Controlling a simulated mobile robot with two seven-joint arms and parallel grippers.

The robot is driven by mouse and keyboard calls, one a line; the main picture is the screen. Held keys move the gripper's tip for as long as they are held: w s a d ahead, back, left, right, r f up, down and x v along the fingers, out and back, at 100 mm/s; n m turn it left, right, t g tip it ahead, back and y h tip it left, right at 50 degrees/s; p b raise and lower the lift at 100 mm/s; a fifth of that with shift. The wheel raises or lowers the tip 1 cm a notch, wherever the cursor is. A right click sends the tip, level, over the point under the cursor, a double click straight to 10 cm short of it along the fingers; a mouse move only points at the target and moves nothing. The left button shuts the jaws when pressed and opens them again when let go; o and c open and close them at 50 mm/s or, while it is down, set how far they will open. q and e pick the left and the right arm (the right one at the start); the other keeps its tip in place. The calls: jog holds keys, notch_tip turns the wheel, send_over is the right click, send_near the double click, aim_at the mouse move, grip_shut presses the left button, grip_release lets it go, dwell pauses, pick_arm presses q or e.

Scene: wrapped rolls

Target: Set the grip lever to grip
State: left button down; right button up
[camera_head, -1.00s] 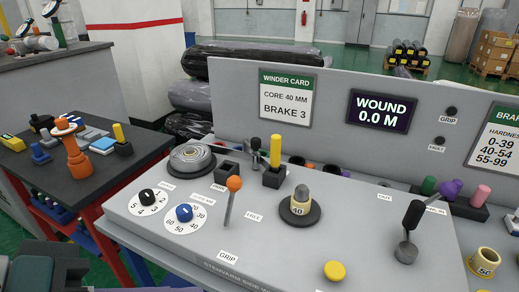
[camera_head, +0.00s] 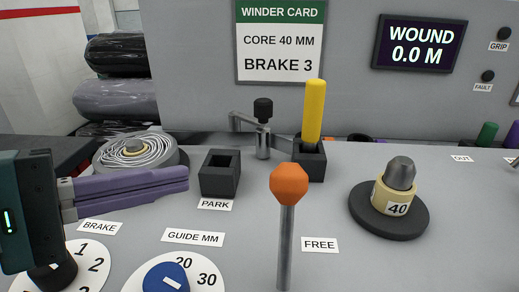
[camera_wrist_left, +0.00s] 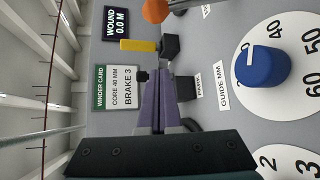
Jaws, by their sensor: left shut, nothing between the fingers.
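The grip lever is a grey rod with an orange knob (camera_head: 289,185). It stands nearly upright on the grey panel, with the FREE label (camera_head: 320,245) to the right of its rod. In the left wrist view the orange knob (camera_wrist_left: 155,10) shows at the top edge, beyond the fingertips (camera_wrist_left: 161,78). My right gripper is not in view.
A yellow handle (camera_head: 314,110) stands in a black holder behind the lever, beside a crank with a black knob (camera_head: 263,110). A core marked 40 (camera_head: 391,195) is to the right. A blue guide dial (camera_head: 166,281) is at front left. The winder card (camera_head: 281,40) stands behind.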

aim_at(286, 230)
pick_arm(q)
jog(key=x, duration=0.9)
jog(key=shift+d, duration=0.25)
jog(key=shift+s+d+r+p, duration=0.2)
jog(key=shift+s+d+p, duration=0.2)
jog(key=shift+s+d, duration=0.05)
jog(key=shift+s+d+r+p, duration=0.2)
jog(key=shift+s+d+p, duration=0.2)
jog(key=shift+s, duration=0.1)
jog(key=shift+s+d, duration=0.3)
jog(key=shift+s, duration=0.2)
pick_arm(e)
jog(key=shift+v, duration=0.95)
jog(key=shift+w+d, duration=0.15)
